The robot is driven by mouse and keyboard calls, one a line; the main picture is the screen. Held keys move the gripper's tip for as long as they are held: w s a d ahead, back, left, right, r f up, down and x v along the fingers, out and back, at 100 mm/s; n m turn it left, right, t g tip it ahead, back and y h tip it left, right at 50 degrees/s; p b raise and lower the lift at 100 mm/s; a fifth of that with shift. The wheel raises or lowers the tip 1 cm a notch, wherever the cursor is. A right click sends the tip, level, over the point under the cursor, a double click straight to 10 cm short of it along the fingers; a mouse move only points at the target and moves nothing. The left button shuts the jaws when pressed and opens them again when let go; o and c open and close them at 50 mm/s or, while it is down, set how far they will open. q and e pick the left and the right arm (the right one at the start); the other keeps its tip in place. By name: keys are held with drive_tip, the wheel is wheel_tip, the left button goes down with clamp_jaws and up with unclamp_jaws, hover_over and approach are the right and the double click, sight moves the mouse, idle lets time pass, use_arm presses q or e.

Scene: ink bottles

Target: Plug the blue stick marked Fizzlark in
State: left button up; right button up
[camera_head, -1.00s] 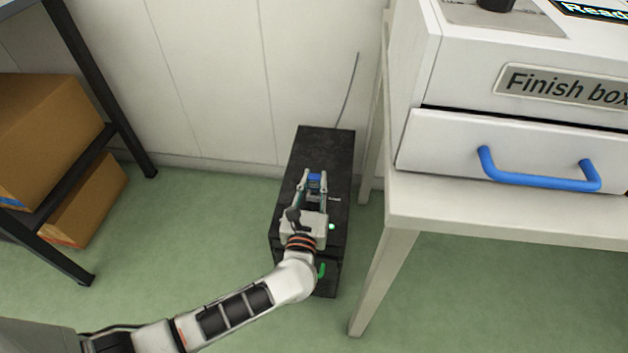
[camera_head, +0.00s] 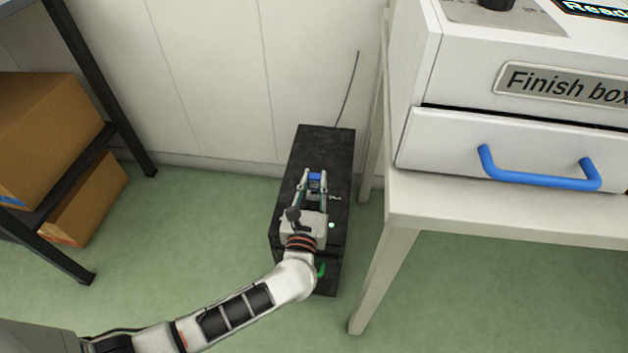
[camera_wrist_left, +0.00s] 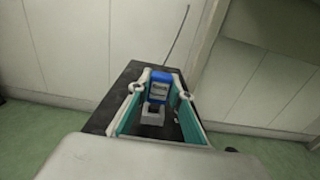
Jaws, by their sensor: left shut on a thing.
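A blue stick (camera_head: 315,178) with a pale label shows between the fingertips of my left gripper (camera_head: 315,176), above the top of a black box (camera_head: 325,148) on the floor. In the left wrist view the stick (camera_wrist_left: 160,83) is held upright between the two teal-lined fingers, shut on it. The writing on its label is too small to read. A small grey block (camera_wrist_left: 153,113) with an opening shows just below the stick in that view. I cannot tell whether the stick sits in it or is above it. My right gripper is not in view.
A cable (camera_head: 348,88) runs up the wall behind the black box. A white table (camera_head: 490,212) with a drawer and blue handle (camera_head: 540,180) stands close on the right. A shelf with cardboard boxes (camera_head: 45,130) is at left. Green floor lies between.

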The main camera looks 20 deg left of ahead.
use_arm(q)
drive_tip(key=shift+f, duration=0.85)
idle(1.5)
drive_tip(key=o, duration=1.1)
drive_tip(key=shift+s, duration=0.1)
drive_tip(key=shift+c, duration=0.2)
drive_tip(key=o, duration=0.5)
drive_tip(key=shift+f, duration=0.1)
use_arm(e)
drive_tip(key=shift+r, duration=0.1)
use_arm(q)
drive_tip(key=shift+r+p, duration=0.95)
drive_tip(key=shift+r, duration=0.6)
drive_tip(key=shift+r+p, duration=1.7)
drive_tip(key=shift+r, duration=1)
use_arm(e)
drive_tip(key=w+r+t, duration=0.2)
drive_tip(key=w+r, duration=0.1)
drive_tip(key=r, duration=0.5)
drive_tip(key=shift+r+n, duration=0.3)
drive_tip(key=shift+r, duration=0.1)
